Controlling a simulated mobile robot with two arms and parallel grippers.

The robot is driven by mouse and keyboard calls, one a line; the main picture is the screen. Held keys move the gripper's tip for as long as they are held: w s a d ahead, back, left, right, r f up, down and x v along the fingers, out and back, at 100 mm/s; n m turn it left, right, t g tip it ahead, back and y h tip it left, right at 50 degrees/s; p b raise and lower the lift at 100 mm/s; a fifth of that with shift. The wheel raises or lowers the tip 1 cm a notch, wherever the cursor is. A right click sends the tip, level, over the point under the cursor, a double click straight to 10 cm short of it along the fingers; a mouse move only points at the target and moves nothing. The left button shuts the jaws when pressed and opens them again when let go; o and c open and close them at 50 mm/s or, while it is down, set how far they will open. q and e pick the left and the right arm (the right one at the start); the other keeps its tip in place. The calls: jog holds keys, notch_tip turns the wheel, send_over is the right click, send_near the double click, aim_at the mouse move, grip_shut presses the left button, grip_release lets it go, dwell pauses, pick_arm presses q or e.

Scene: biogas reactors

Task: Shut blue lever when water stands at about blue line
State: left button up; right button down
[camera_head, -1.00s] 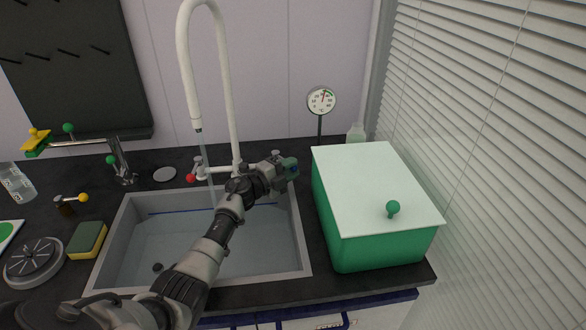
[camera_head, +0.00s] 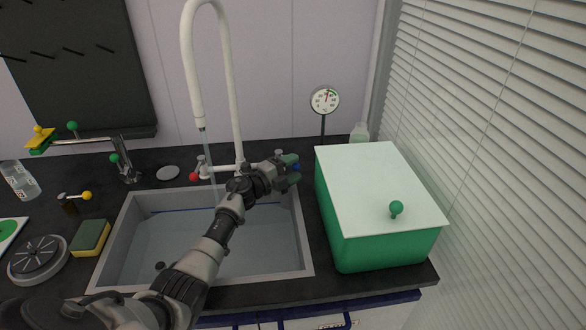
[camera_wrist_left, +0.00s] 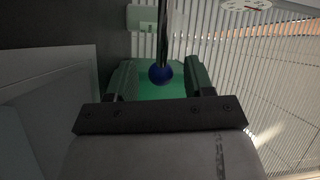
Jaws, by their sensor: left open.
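The sink (camera_head: 307,240) holds clear water (camera_head: 180,240). A thin stream runs into it from the white hose tap (camera_head: 196,105). The blue line (camera_head: 170,211) shows on the sink's back wall, with the water surface close to it; the exact gap is hard to tell. My left gripper (camera_head: 291,170) is open behind the sink's back right corner. In the left wrist view, the blue lever's ball knob (camera_wrist_left: 161,73) on a dark rod sits between its green fingers (camera_wrist_left: 160,80), with space on both sides. In the head view the gripper mostly hides this lever. My right gripper is out of view.
A green box (camera_head: 375,245) with a pale lid stands right of the sink, near the blinds (camera_head: 480,200). A dial thermometer (camera_head: 325,100) stands behind. A red knob (camera_head: 194,176) is by the tap base. A sponge (camera_head: 91,238) lies left of the sink.

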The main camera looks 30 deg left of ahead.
pick_arm(q)
jog(key=v, duration=1)
jog(key=shift+s, duration=0.3)
jog(key=shift+a+f, duration=0.1)
